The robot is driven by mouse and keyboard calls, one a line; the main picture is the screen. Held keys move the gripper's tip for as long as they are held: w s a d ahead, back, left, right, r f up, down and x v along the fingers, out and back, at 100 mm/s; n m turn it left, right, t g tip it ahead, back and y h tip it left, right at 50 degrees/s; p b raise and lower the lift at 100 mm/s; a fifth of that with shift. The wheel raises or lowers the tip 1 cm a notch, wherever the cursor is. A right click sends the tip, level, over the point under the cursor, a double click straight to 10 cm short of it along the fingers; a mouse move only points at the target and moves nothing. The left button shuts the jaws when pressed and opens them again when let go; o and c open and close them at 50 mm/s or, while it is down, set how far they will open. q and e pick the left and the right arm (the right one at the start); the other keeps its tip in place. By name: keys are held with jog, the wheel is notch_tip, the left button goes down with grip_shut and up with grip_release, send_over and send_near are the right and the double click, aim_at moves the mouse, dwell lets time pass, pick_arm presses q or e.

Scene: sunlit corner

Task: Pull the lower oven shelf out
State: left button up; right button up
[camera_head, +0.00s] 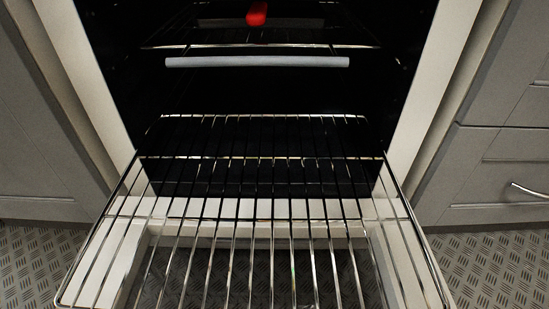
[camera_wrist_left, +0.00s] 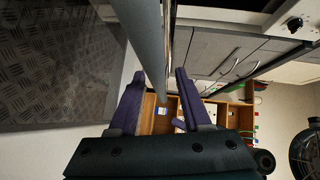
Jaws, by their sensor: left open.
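The lower oven shelf (camera_head: 255,208) is a wire rack. In the left wrist view, my left gripper (camera_wrist_left: 159,74) has two purple fingers spread apart. A grey bar (camera_wrist_left: 147,32) passes between them and appears clear of both. It looks like a shelf handle, but I cannot tell for certain. Neither gripper shows in the head view.
Grey cabinets flank the oven, the right one with a metal handle (camera_head: 530,191). The patterned floor (camera_head: 490,268) is clear at both sides. A wooden shelf unit (camera_wrist_left: 238,117) stands beyond the gripper.

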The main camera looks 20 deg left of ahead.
pick_arm(q)
jog(key=p+v, duration=0.2)
jog(key=v, duration=0.8)
jog(key=shift+d, duration=0.1)
